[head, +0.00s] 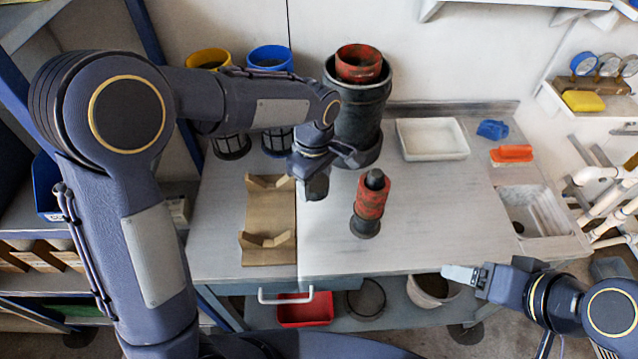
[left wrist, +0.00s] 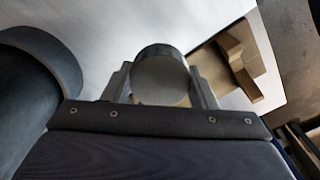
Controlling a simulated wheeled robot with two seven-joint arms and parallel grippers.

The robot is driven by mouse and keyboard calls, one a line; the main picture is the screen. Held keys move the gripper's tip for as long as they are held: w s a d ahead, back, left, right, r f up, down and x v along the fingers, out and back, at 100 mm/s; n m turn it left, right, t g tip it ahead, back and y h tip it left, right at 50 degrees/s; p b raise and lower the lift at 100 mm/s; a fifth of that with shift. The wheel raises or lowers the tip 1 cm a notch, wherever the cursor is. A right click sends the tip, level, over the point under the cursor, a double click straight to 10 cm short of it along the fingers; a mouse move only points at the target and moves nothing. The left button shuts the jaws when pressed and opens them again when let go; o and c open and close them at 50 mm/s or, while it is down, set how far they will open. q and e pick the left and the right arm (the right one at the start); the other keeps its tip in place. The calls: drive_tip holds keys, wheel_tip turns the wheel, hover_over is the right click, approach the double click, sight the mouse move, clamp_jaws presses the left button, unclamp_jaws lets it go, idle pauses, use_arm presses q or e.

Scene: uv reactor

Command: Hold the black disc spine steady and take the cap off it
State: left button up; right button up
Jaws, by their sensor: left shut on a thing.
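My left gripper (head: 316,188) hangs over the bench between the wooden cradle and the large black vessel (head: 358,115). In the left wrist view its two grey fingers close on opposite sides of a round dark piece (left wrist: 160,82), seen end-on with a flat face; I cannot tell whether this is the black disc spine or its cap. A small upright black-and-red piece (head: 370,200) with a black knob stands on the bench, right of my left gripper. My right gripper (head: 462,273) is at the bench's front edge, away from these; its jaw gap is unclear.
The wooden cradle (head: 268,225) lies left; it also shows in the left wrist view (left wrist: 238,62). Yellow-topped (head: 207,59) and blue-topped (head: 270,58) cylinders stand behind. A white tray (head: 432,138), orange tool (head: 512,153) and sink (head: 535,212) are right. The front-right bench is clear.

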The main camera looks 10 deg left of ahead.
sight(316, 180)
use_arm(q)
drive_tip(key=w+f, duration=0.1)
drive_tip(key=f, duration=0.1)
drive_tip(key=w+f, duration=0.1)
drive_tip(key=w, duration=0.1)
drive_tip(key=w+f, duration=0.2)
drive_tip(key=shift+a+f, duration=0.35)
drive_tip(key=shift+w+f, duration=0.15)
drive_tip(key=shift+f, duration=0.75)
drive_tip(key=shift+w+f, duration=0.1)
drive_tip(key=shift+f, duration=0.75)
drive_tip(key=shift+f, duration=0.15)
drive_tip(key=o, duration=1.1)
drive_tip(key=shift+c, duration=0.2)
wheel_tip(316, 180, up, 12)
drive_tip(key=shift+r, duration=0.25)
